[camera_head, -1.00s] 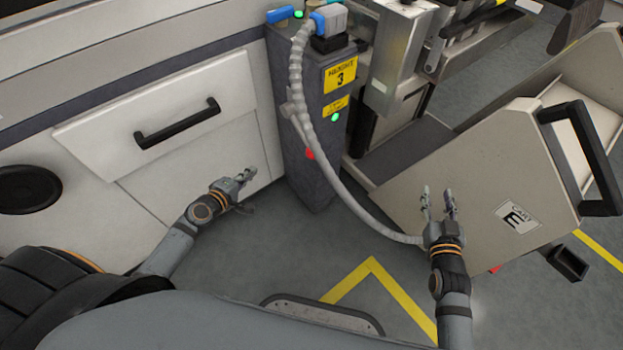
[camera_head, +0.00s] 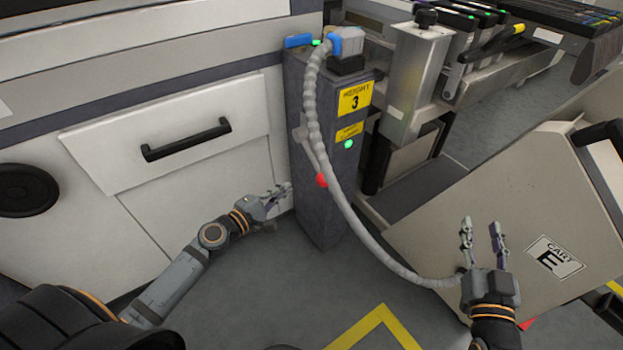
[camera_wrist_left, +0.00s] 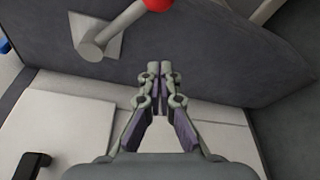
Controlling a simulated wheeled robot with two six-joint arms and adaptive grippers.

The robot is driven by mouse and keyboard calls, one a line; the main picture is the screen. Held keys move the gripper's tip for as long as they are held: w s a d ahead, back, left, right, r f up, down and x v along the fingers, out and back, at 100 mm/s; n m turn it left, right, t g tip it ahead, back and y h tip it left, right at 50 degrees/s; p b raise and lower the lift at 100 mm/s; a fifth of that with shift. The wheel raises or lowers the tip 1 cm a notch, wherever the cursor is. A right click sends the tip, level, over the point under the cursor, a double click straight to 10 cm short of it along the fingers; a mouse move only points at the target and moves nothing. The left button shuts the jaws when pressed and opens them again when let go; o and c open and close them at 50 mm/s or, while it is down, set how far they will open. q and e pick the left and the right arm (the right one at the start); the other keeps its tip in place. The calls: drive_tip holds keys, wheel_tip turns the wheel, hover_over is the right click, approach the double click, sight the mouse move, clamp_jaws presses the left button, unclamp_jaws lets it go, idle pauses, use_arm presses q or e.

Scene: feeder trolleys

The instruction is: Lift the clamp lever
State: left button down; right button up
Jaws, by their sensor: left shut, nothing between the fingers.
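The clamp lever (camera_head: 308,148) is a pale grey arm on the left side of the dark grey post, pointing down to a red ball knob (camera_head: 321,180). In the left wrist view, the lever (camera_wrist_left: 118,30) runs from its square mounting plate to the red knob (camera_wrist_left: 158,4) at the top edge. My left gripper (camera_head: 287,191) is shut and empty, left of the knob and slightly lower, apart from it. Its closed fingertips (camera_wrist_left: 160,66) are below the knob in the wrist view. My right gripper (camera_head: 482,222) is open and empty in front of the cart panel.
The dark grey post (camera_head: 318,215) carries a yellow height label. A ribbed grey hose (camera_head: 350,225) hangs from its top, passing close to the knob. A white cabinet with a black handle (camera_head: 186,140) stands left. The tilted cart E panel (camera_head: 440,215) is right. Floor in front is open.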

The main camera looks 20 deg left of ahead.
sight(312, 157)
use_arm(q)
drive_tip(key=r+x, duration=0.1)
drive_tip(key=x, duration=0.8)
drive_tip(key=shift+s+d+r+p, duration=0.1)
drive_tip(key=shift+s+d+p, duration=0.45)
drive_tip(key=shift+d, duration=0.2)
drive_tip(key=shift+s+d+r+p, duration=0.15)
drive_tip(key=shift+s+d+p, duration=0.25)
drive_tip(key=shift+s+d, duration=0.3)
use_arm(e)
drive_tip(key=s+f+g, duration=0.4)
drive_tip(key=f, duration=0.5)
drive_tip(key=s+f+g, duration=0.3)
drive_tip(key=f+g, duration=0.1)
drive_tip(key=f, duration=0.5)
drive_tip(key=shift+s+a+g, duration=0.4)
use_arm(q)
drive_tip(key=shift+w+d, duration=0.1)
use_arm(e)
drive_tip(key=shift+s, duration=0.1)
